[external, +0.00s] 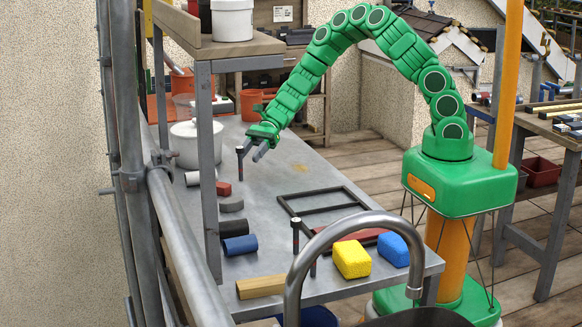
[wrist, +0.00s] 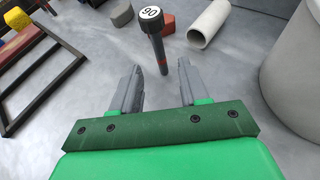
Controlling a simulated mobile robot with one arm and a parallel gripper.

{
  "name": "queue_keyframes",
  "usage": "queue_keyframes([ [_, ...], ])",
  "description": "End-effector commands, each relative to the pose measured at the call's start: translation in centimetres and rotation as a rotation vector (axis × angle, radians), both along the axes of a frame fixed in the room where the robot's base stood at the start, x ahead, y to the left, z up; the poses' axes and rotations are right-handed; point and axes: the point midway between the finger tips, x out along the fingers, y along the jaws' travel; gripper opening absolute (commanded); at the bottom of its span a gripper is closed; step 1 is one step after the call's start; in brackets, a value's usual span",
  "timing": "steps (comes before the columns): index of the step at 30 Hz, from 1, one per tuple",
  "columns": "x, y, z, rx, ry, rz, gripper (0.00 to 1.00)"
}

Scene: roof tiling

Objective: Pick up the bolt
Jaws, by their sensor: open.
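A bolt (wrist: 160,48) with a black head, a white numbered top and a dark shaft with a reddish band stands upright on the grey table. In the wrist view it stands ahead of my gripper (wrist: 159,67), roughly in line with the gap between the fingers. My gripper is open and empty. In the external view the bolt (external: 240,162) stands just left of my gripper (external: 254,151), whose fingers point down toward it. I cannot tell whether the shaft is between the fingertips. Two similar upright bolts (external: 295,236) stand nearer the table's front.
A grey pipe (wrist: 208,24) and a red piece (wrist: 167,24) lie beyond the bolt. A pale bucket (wrist: 296,75) stands close on the right. A dark frame (external: 322,203), a yellow block (external: 352,259) and a blue block (external: 393,249) lie on the table. A shelf post (external: 208,170) rises at left.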

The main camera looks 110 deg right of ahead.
Motion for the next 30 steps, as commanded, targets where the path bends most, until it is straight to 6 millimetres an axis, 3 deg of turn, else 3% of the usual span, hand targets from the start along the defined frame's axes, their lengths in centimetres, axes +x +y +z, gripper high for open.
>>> queue_keyframes([
  [17, 2.0, 1.9, -1.5, -0.001, 0.001, 0.002, 0.44],
  [30, 5.3, 4.6, -2.1, 0.000, 0.000, 0.000, 0.44],
])
